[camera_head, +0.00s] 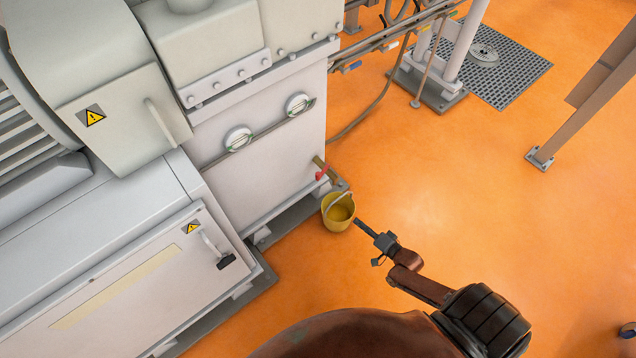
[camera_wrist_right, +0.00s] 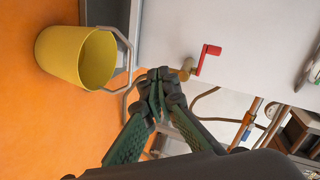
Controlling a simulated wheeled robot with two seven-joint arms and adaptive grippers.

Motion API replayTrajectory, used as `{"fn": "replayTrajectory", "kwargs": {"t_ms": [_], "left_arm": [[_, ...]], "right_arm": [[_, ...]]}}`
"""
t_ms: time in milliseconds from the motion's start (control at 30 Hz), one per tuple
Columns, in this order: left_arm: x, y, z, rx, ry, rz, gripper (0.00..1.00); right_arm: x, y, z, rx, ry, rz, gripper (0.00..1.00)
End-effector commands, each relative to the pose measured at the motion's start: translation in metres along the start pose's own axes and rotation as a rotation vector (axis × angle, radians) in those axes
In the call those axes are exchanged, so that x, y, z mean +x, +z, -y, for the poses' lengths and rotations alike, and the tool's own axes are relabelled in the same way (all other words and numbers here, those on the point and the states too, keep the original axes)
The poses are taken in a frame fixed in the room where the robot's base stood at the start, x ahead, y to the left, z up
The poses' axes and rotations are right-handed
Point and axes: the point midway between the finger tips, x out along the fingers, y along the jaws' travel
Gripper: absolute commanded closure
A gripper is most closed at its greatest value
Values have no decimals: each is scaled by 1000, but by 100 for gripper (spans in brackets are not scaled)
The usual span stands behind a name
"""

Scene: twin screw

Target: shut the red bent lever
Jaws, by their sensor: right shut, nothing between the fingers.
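The red bent lever (camera_head: 321,172) sits on a small brass valve near the bottom right corner of the large grey machine in the head view. In the right wrist view the red lever (camera_wrist_right: 207,57) shows as a bent handle beside the brass fitting (camera_wrist_right: 185,72), against the pale machine wall. My right gripper (camera_head: 360,224) is shut and empty, apart from the lever, to its lower right in the head view. In the right wrist view its fingertips (camera_wrist_right: 158,80) are together, left of and below the lever. My left gripper is not in view.
A yellow bucket (camera_head: 338,212) with a raised handle stands on the orange floor (camera_head: 440,190) just below the valve. The grey machine (camera_head: 265,130) stands left of it. Pipes and a cable run behind. The floor to the right is open, up to a post (camera_head: 580,110).

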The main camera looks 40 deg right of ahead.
Motion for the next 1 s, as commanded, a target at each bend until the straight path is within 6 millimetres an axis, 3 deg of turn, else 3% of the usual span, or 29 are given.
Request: {"fn": "replayTrajectory", "kwargs": {"t_ms": [100, 300, 567, 833, 967, 1000], "left_arm": [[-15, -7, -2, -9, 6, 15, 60], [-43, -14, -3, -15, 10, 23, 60], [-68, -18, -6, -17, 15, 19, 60], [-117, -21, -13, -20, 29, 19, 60], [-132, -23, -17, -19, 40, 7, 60], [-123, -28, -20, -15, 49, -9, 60]], "right_arm": [[28, -14, 31, 193, -145, -20, 100], [43, -31, 71, 379, -278, -23, 100], [68, -36, 85, 405, -301, -23, 100], [120, -39, 98, 404, -297, -23, 100], [144, -42, 104, 404, -296, -23, 100], [150, -42, 106, 404, -295, -24, 100]]}}
